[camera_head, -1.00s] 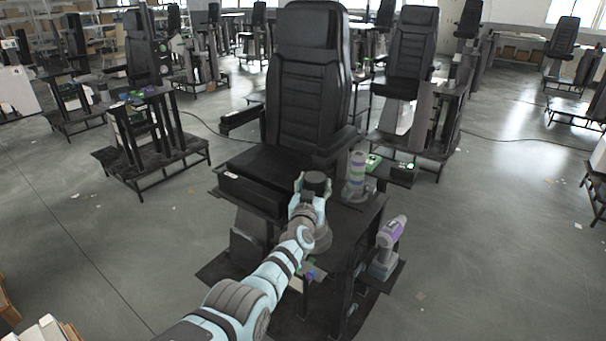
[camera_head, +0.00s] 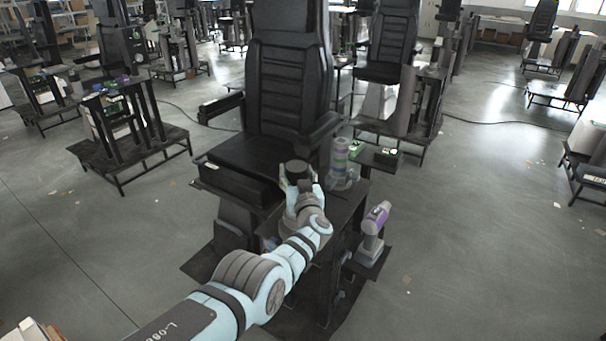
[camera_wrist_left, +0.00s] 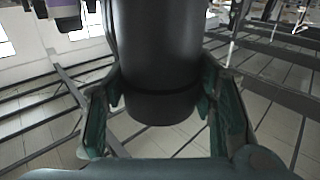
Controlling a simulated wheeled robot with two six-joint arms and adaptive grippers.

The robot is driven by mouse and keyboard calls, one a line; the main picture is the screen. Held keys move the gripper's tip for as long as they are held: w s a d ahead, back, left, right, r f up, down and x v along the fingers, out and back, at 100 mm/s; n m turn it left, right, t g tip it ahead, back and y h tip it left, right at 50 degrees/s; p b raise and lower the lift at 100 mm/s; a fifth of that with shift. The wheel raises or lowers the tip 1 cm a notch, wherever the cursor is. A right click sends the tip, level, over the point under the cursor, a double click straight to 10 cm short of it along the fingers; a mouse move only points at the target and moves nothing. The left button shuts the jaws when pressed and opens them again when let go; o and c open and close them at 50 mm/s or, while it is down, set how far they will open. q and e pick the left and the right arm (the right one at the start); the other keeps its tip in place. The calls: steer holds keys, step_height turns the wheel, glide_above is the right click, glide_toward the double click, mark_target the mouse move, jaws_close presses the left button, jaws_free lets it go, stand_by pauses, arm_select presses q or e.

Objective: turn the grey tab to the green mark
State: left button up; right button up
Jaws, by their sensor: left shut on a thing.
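My left gripper (camera_head: 299,184) is at the small dark table in front of the black seat. It is shut on a black cylinder (camera_head: 297,166), whose round top shows between the fingers. In the left wrist view the dark cylinder (camera_wrist_left: 160,55) stands between the two green-lined fingers (camera_wrist_left: 162,112). I cannot make out a grey tab or a green mark on it; the gripper and arm hide its lower part. My right gripper is not in view.
A purple-and-grey tool (camera_head: 375,225) stands on a lower shelf at right. The black seat (camera_head: 287,90) rises behind. Open grey floor (camera_head: 470,230) lies to the right.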

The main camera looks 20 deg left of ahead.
arm_select(q)
steer(key=o, duration=1.7)
steer(key=shift+d, duration=0.1)
steer(key=shift+s, duration=0.1)
steer(key=shift+r, duration=0.45)
step_height(320, 180, up, 9)
steer(key=shift+r, duration=0.1)
